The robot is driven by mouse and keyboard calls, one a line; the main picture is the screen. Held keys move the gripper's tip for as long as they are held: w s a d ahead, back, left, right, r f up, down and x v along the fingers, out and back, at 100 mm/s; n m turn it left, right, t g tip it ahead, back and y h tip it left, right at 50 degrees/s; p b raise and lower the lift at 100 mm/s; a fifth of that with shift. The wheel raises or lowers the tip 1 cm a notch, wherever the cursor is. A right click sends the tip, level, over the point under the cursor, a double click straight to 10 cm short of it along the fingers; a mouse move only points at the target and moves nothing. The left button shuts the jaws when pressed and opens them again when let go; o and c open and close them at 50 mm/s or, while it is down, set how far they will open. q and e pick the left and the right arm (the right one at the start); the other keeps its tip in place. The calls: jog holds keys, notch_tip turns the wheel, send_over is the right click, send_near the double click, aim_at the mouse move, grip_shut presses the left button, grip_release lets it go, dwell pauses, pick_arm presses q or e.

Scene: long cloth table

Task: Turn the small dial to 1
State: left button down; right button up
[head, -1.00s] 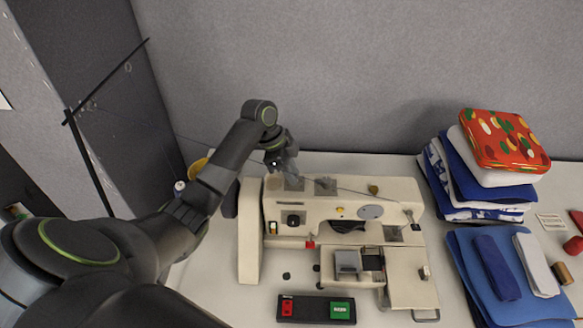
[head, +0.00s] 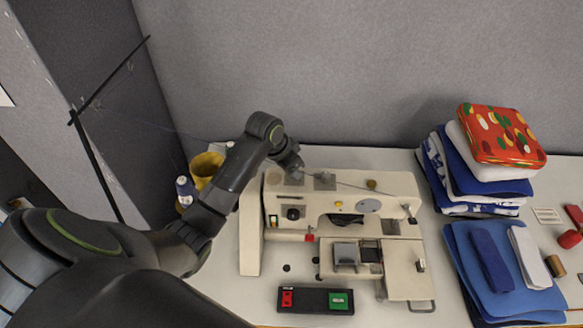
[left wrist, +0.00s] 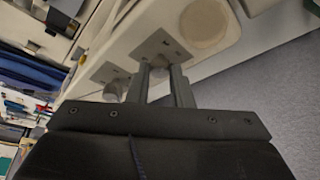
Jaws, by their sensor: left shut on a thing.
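A cream sewing machine (head: 340,188) stands on the table in the head view. Two square grey plates sit on its top; the left one (head: 293,180) is under my left gripper (head: 291,168), and the right one (head: 325,181) is clear. In the left wrist view, my left gripper (left wrist: 160,70) reaches down to a plate (left wrist: 158,46) with its fingers shut on a small dial there. The dial is mostly hidden by the fingers, and its marks and setting cannot be read. A second plate (left wrist: 106,74) with a round knob (left wrist: 113,91) is beside it. My right gripper is not in view.
A yellow mug (head: 207,168) and a blue-and-white spool (head: 185,190) stand left of the machine, near my arm. Folded cloths (head: 475,185) are stacked at the right. A black panel with red and green buttons (head: 315,301) lies in front. A grey wall rises behind.

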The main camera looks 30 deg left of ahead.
pick_arm(q)
jog(key=shift+n, duration=0.6)
jog(key=c, duration=1.3)
grip_release()
